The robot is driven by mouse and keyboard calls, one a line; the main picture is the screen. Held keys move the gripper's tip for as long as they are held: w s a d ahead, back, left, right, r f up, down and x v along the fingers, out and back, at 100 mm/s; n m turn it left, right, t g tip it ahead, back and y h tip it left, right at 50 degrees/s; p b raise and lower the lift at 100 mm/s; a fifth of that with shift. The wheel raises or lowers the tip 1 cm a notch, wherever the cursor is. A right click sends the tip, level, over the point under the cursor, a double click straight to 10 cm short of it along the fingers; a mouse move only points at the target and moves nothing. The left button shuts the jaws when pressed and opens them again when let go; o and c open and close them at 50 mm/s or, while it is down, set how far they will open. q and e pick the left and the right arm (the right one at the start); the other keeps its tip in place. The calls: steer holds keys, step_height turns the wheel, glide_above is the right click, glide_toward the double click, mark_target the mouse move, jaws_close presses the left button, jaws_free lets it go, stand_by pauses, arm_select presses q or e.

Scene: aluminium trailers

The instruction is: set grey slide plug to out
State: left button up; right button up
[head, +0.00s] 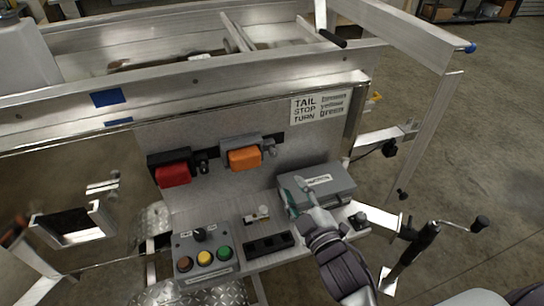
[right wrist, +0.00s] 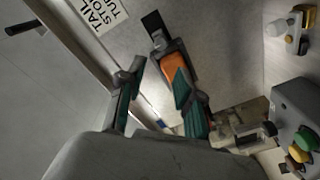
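The likeliest grey slide plug is the small pale fitting (head: 262,212) on a plate on the ledge, though I cannot tell for sure. A similar pale and brass fitting shows at the upper right of the right wrist view (right wrist: 297,32). Whether it is in or out is too small to tell. My right gripper (head: 292,196) is in front of the labelled grey box (head: 328,182), to the right of the fitting. In the right wrist view its teal-padded fingers (right wrist: 156,92) are apart with nothing held between them. My left gripper is not in view.
A red lamp (head: 173,175) and an orange lamp (head: 244,159) are on the upright panel. A control box (head: 196,240) with a knob and coloured buttons stands left on the ledge, beside a black block (head: 268,244). A crank jack (head: 425,240) stands at right.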

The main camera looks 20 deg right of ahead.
mark_target(275, 155)
steer(key=w, duration=0.4)
steer(key=w+p, duration=0.1)
steer(key=w, duration=0.3)
steer(key=w+a, duration=0.1)
steer(key=w, duration=0.3)
steer(key=shift+w+f, duration=0.1)
steer(key=shift+w, duration=0.25)
steer(key=shift+c, duration=0.3)
jaws_close()
